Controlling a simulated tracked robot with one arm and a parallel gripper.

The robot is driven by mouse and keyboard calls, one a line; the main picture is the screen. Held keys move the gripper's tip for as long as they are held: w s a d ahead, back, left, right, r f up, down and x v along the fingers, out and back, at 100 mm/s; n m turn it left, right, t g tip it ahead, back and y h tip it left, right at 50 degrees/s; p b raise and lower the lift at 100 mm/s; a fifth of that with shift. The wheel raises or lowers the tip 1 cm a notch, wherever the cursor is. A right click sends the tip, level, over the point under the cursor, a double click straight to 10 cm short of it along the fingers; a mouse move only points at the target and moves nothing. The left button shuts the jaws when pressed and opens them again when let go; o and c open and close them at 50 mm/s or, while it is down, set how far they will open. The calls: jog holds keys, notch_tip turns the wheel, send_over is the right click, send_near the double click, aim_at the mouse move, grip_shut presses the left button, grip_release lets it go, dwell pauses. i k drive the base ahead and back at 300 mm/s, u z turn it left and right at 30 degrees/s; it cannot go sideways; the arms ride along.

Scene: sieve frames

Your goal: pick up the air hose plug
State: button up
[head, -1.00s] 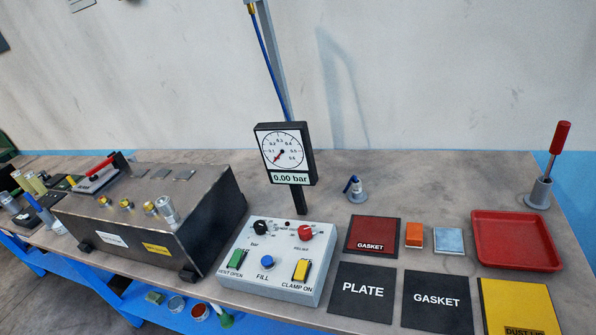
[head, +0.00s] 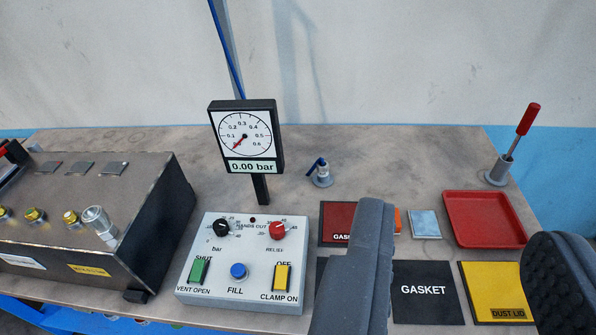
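A small blue and metal piece (head: 317,164), which looks like the air hose plug, sits tilted in a small grey round holder (head: 322,181) on the bench, just right of the pressure gauge. It is small, and I cannot make out whether a hose joins it. A blue hose (head: 226,48) hangs down from above and passes behind the gauge. My gripper (head: 458,222) is open, with its two dark grey fingers wide apart in the lower right and nothing between them. The plug is beyond and to the left of the fingers.
The gauge (head: 243,138) stands behind the control box (head: 247,250). A dark metal box (head: 105,195) with fittings is at left. A red tray (head: 484,220) and a red-handled tool (head: 527,119) are at right. Labelled mats (head: 426,292) lie in front. The bench behind the holder is clear.

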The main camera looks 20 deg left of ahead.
aim_at(323, 170)
jog(key=u, duration=0.1)
jog(key=i, duration=1)
jog(key=z, duration=0.1)
